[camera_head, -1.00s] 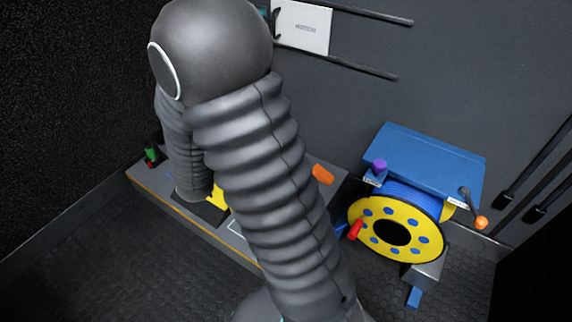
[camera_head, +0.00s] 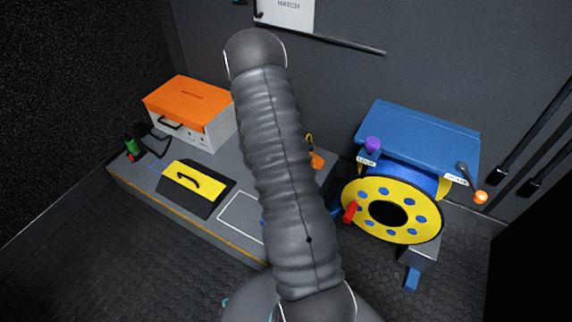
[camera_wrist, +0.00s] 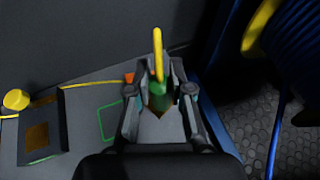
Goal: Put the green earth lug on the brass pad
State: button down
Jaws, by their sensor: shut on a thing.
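In the wrist view, my gripper (camera_wrist: 160,98) is shut on the green earth lug (camera_wrist: 158,88), which has a yellow cable (camera_wrist: 158,52) rising from its top. A brownish piece shows below the green between the fingers; I cannot tell whether it belongs to the lug. A brass-coloured square, apparently the brass pad (camera_wrist: 37,137), sits on a dark grey block at the left. My gripper is well to the right of it, apart from it. In the head view, my arm hides the gripper, lug and pad.
A yellow knob (camera_wrist: 17,99) stands beside the pad's block. A green outline (camera_wrist: 112,120) marks the bench top. A yellow cable reel (camera_head: 360,222) stands at the right.

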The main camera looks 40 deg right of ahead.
jog(key=shift+s+d+f+m+g, duration=0.3)
jog(key=shift+s+d+f+g, duration=0.1)
jog(key=shift+s+d+f, duration=0.1)
jog(key=shift+d+f, duration=0.1)
jog(key=shift+f, duration=0.05)
jog(key=shift+w+a+f+b, duration=0.2)
jog(key=shift+w+a+f, duration=0.05)
jog(key=shift+w+f, duration=1.6)
jog(key=shift+w+a+f+b, duration=0.15)
jog(key=shift+w+a+f, duration=0.15)
jog(key=shift+w+f, duration=1.5)
jog(key=shift+w+a+f+b, duration=0.2)
jog(key=shift+w+a+f, duration=0.05)
jog(key=shift+w+f, duration=1.55)
jog(key=shift+w, duration=0.1)
jog(key=shift+f, duration=0.1)
jog(key=c, duration=1.1)
grip_release()
jog(key=shift+o, duration=0.2)
